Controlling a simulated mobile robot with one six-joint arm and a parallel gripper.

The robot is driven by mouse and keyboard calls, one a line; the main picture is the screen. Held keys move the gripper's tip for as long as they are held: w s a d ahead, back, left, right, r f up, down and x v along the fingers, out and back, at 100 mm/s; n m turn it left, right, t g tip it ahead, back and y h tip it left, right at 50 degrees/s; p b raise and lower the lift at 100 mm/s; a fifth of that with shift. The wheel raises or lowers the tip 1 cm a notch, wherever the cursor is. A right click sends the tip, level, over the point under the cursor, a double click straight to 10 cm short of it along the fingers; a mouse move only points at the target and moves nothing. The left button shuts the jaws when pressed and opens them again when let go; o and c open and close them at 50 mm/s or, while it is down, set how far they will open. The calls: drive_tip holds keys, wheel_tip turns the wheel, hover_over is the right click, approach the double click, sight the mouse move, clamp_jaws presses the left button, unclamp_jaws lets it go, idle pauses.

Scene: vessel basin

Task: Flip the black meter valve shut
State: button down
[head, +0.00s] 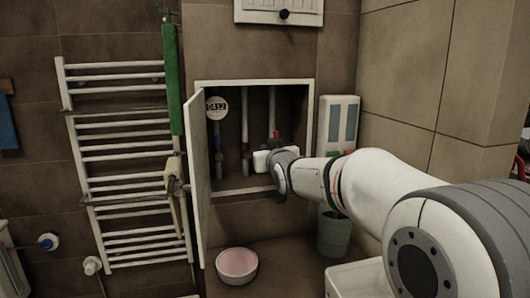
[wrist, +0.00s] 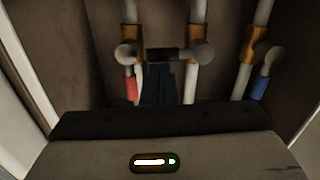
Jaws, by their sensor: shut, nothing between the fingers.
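Three pipes with brass valves stand in the open wall cabinet (head: 312,120). In the wrist view the black valve handle (wrist: 163,55) lies level, crosswise to the upright pipes, reaching from the middle pipe's grey hub towards the left pipe. A red handle (wrist: 131,89) hangs at the left valve and a blue handle (wrist: 259,87) at the right valve; both lie roughly along their pipes. My gripper's shut, empty fingers (wrist: 158,76) are just below the black handle in the picture. I cannot tell whether they touch it. In the head view my gripper's body hides the black handle.
The cabinet door (head: 196,180) stands open at the left, close to a towel radiator (head: 125,155). A round meter (head: 216,108) hangs at the left pipe. A pink basin (head: 237,264) and a green bin (head: 333,235) stand below. A grey-white panel (head: 338,125) is right of the cabinet.

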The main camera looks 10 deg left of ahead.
drive_tip(key=shift+a, duration=0.15)
drive_tip(key=s+d+r, duration=0.3)
drive_tip(key=s+r, duration=0.1)
drive_tip(key=s, duration=0.6)
drive_tip(key=shift+s+d+r+p, duration=0.15)
drive_tip(key=shift+d+r+p, duration=0.05)
drive_tip(key=shift+d+p, duration=0.2)
drive_tip(key=s+d+f+m+g+h+p, duration=0.1)
drive_tip(key=s+d+f+g+h+p, duration=0.1)
drive_tip(key=s, duration=0.7)
drive_tip(key=s+d+f+m+g+h+p, duration=0.2)
drive_tip(key=s+d+f+g+p, duration=0.3)
drive_tip(key=s+d+f+g, duration=0.2)
drive_tip(key=s+d+f+m+g+h+p, duration=0.2)
drive_tip(key=s+d+f+g+p, duration=0.2)
drive_tip(key=s+d+f, duration=0.3)
drive_tip(key=s+d, duration=0.2)
drive_tip(key=s, duration=0.3)
drive_tip(key=shift+s+d+f+g, duration=0.15)
drive_tip(key=shift+s+d+g, duration=0.15)
drive_tip(key=shift+s, duration=0.05)
